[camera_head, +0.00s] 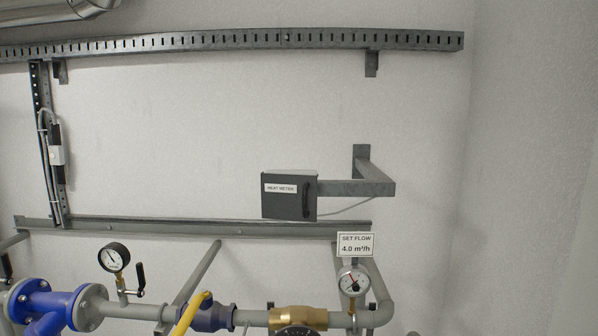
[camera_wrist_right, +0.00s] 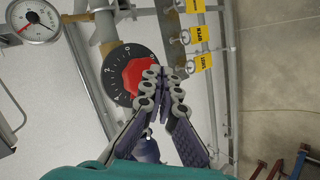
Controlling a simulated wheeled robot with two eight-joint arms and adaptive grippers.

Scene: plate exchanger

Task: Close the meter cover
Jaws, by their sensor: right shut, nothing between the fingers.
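The heat meter is a dark grey box (camera_head: 289,202) on the wall bracket, in the middle of the head view. Its front cover carries a white "HEAT METER" label and a black handle (camera_head: 306,200) at its right side. The cover lies across the front of the box and looks closed; a small gap cannot be ruled out. My right gripper (camera_wrist_right: 163,86) shows only in the right wrist view, shut and empty. It is in front of or beside a red knob (camera_wrist_right: 135,78); contact cannot be told. My left gripper is in neither view.
A "SET FLOW 4.0 m³/h" sign (camera_head: 356,244) and a gauge (camera_head: 353,281) stand below and right of the meter. Yellow tags (camera_wrist_right: 199,34) hang near my right gripper.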

